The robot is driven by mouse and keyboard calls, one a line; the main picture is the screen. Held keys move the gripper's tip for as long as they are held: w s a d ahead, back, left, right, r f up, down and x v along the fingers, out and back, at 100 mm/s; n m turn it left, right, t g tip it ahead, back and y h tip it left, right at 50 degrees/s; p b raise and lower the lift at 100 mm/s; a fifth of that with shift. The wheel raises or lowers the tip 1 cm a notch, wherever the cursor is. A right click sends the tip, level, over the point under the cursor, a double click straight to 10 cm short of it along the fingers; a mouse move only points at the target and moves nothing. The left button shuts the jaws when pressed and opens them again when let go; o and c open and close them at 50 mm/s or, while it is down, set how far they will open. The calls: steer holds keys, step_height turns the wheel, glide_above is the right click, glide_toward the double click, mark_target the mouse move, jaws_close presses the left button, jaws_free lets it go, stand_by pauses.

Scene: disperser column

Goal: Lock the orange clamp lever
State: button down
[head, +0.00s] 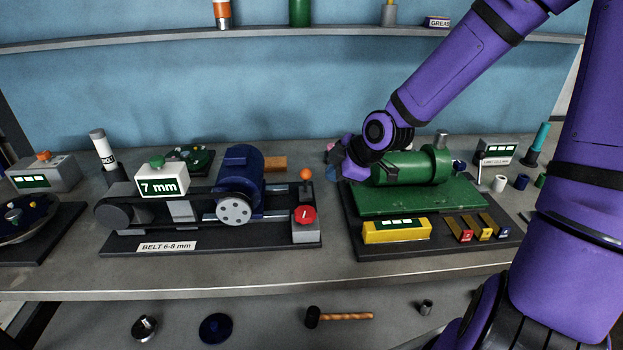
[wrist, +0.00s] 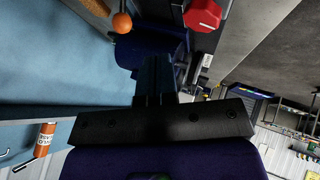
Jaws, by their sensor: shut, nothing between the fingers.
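The orange clamp lever (head: 306,175) is a short dark stem topped by an orange ball. In the wrist view the lever's orange ball (wrist: 122,22) is at the top, left of the fingers. My gripper (wrist: 155,70) is shut and empty, with its dark fingers together. In the head view my purple hand is right of the lever, by the left end of the green cylinder, apart from the lever. The fingertips are not clear there.
The belt drive has a blue motor (head: 239,170) and a white "7 mm" display (head: 162,180). The green cylinder (head: 410,167) sits on a green plate at the right, behind a yellow display block (head: 397,230). A shelf (head: 160,42) runs along the blue wall.

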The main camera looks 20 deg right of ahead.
steer(key=shift+x, duration=2.5)
glide_toward(306, 182)
steer(key=a+f, duration=0.3)
steer(key=shift+w+a+f, duration=0.25)
steer(key=shift+w, duration=0.05)
steer(key=shift+w, duration=0.15)
steer(key=shift+w+d+r+g, duration=0.1)
steer(key=shift+w+r+g, duration=0.1)
steer(key=shift+g, duration=0.3)
